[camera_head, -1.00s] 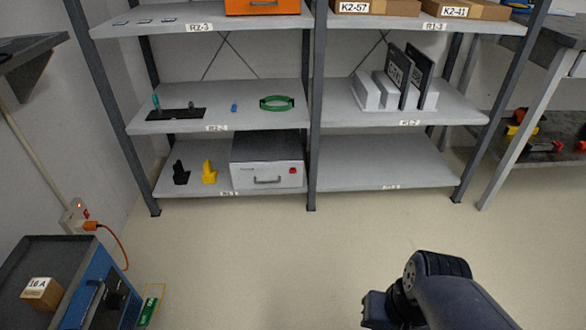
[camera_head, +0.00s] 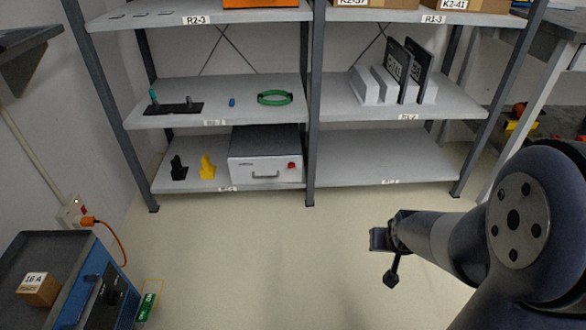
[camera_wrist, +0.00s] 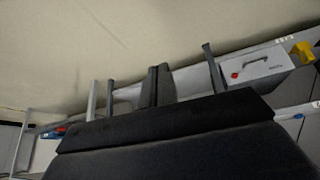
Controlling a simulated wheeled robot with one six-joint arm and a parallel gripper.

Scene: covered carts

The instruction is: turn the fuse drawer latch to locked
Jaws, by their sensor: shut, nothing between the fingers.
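A blue cabinet (camera_head: 108,272) with a grey top stands at the lower left of the head view, cut off by the frame's edge. Its front carries dark fittings (camera_head: 113,300), seen at a steep angle. I cannot tell which one is the fuse drawer latch or how it is turned. A small brown box marked 16 A (camera_head: 38,291) sits on top. My gripper (camera_head: 378,239) is over open floor, right of the cabinet and well apart from it. In the wrist view my gripper's fingers (camera_wrist: 158,72) are together and empty, with floor and shelving beyond.
A shelf rack (camera_head: 312,150) stands at the back, holding a grey case (camera_head: 265,158) and other small items. An orange cable (camera_head: 118,243) runs from a wall socket (camera_head: 75,212) behind the cabinet. The floor (camera_head: 250,260) between cabinet and arm is clear.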

